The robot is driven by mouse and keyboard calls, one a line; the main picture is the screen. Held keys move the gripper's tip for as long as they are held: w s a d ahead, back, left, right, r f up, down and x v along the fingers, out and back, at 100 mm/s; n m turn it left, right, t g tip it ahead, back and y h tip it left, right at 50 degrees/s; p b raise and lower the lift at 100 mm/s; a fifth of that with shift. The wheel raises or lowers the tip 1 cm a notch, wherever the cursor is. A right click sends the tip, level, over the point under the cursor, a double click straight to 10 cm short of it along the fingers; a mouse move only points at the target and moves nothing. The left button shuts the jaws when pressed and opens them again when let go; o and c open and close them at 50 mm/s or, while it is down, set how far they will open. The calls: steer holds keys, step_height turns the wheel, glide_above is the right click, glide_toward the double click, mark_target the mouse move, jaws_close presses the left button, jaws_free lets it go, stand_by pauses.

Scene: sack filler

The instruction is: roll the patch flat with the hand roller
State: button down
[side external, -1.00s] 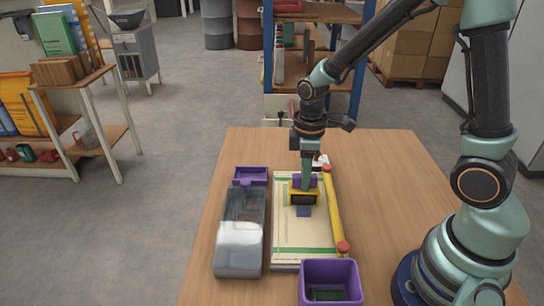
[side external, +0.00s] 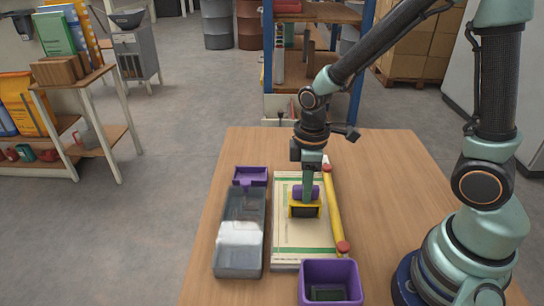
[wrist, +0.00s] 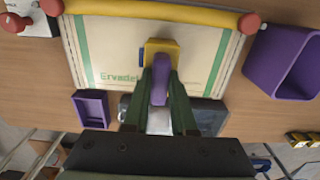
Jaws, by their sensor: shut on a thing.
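The hand roller has a purple handle, a yellow frame (side external: 305,210) and a dark roller; it also shows in the wrist view (wrist: 160,47). My gripper (side external: 307,186) is shut on its purple handle, also seen in the wrist view (wrist: 160,78). The roller stands on or just above the middle of a flat cream sack (side external: 292,242) with green stripes. I cannot tell whether it touches.
A yellow bar (side external: 333,210) with red ends lies along the sack's right side. A purple bin (side external: 330,272) stands at the front.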

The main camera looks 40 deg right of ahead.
steer(key=shift+s, duration=0.1)
stand_by(0.3)
steer(key=shift+r, duration=3.5)
